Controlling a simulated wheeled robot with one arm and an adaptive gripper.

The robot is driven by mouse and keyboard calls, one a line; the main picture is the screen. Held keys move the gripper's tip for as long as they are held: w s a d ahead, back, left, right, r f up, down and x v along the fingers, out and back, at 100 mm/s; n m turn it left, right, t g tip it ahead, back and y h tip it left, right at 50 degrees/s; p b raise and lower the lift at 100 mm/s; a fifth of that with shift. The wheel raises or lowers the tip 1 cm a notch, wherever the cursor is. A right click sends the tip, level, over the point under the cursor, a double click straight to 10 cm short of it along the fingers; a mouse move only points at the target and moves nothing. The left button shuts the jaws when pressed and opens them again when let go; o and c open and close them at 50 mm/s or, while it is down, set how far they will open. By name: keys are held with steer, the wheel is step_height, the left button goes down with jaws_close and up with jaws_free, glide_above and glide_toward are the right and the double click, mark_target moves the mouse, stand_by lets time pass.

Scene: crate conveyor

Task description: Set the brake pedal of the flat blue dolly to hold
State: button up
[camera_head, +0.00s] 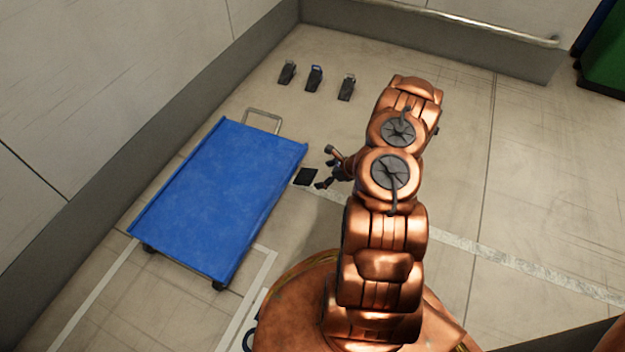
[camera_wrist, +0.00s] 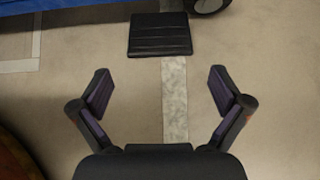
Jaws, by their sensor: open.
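The flat blue dolly (camera_head: 222,190) stands on the floor left of my arm, with a metal handle loop (camera_head: 263,121) at its far end. Its black ribbed brake pedal (camera_head: 306,176) sticks out from the right side near the far corner. The pedal also shows at the top of the wrist view (camera_wrist: 160,36), with the dolly's blue edge (camera_wrist: 80,5) above it. My gripper (camera_head: 325,167) is just right of the pedal and apart from it. In the wrist view my gripper (camera_wrist: 160,77) is open and empty, its fingers spread below the pedal.
Several small dark wedge-like items, among them one with a blue top (camera_head: 314,77), stand on the floor near the far wall. A dolly wheel (camera_wrist: 208,5) is beside the pedal. A pale floor stripe (camera_head: 480,250) runs to the right, where the floor is clear.

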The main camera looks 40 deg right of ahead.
mark_target(314, 177)
steer(key=b+x, duration=0.1)
steer(key=x, duration=0.4)
steer(key=shift+f+b, duration=0.1)
steer(key=shift+b, duration=0.25)
steer(key=shift+w+a+f, duration=0.3)
steer(key=shift+w+f, duration=0.05)
steer(key=shift+w, duration=0.1)
steer(key=c, duration=1.4)
steer(key=shift+c, duration=0.2)
